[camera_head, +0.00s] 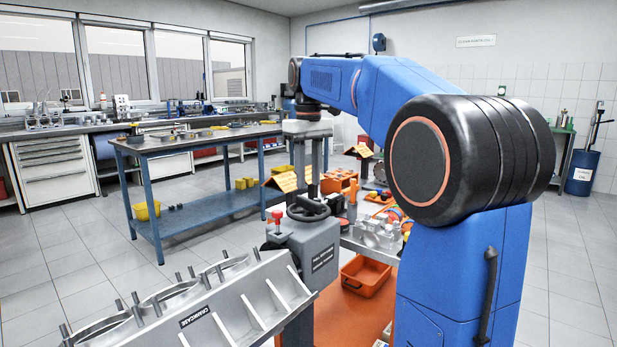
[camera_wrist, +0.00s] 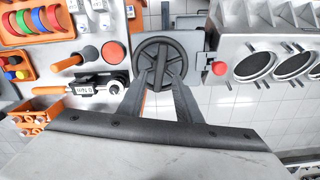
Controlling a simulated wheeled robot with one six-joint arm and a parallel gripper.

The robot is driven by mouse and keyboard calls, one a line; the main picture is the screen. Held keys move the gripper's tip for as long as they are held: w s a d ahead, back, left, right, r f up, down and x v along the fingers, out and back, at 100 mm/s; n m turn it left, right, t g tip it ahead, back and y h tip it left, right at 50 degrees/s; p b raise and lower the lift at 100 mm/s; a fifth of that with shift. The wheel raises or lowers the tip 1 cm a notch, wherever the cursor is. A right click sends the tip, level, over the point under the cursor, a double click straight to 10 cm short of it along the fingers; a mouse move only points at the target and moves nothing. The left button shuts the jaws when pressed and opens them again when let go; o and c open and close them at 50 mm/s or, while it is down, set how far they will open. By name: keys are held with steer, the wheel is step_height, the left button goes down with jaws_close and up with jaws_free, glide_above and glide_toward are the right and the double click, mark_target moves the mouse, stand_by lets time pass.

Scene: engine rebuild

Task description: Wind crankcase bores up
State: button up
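The grey crankcase (camera_head: 225,310), with a CRANKCASE label, round bores and studs, sits tilted on a grey stand (camera_head: 318,255) at the lower left of the head view. Its bores (camera_wrist: 252,67) show at the right of the wrist view as ovals, with ribs beside them. A dark spoked handwheel (camera_head: 308,212) lies flat on top of the stand and shows in the wrist view (camera_wrist: 176,48). My gripper (camera_head: 308,190) points straight down over the handwheel.
A red knob (camera_head: 277,215) stands beside the handwheel, also in the wrist view (camera_wrist: 219,68). A parts bench lies to the wheel's other side, with a torque wrench (camera_wrist: 85,88), a mallet (camera_wrist: 75,60) and coloured rings (camera_wrist: 35,20). A blue table (camera_head: 185,145) stands behind.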

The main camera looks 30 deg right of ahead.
mark_target(309, 199)
steer(key=shift+r, duration=0.3)
steer(key=shift+f, duration=3.3)
jaws_close()
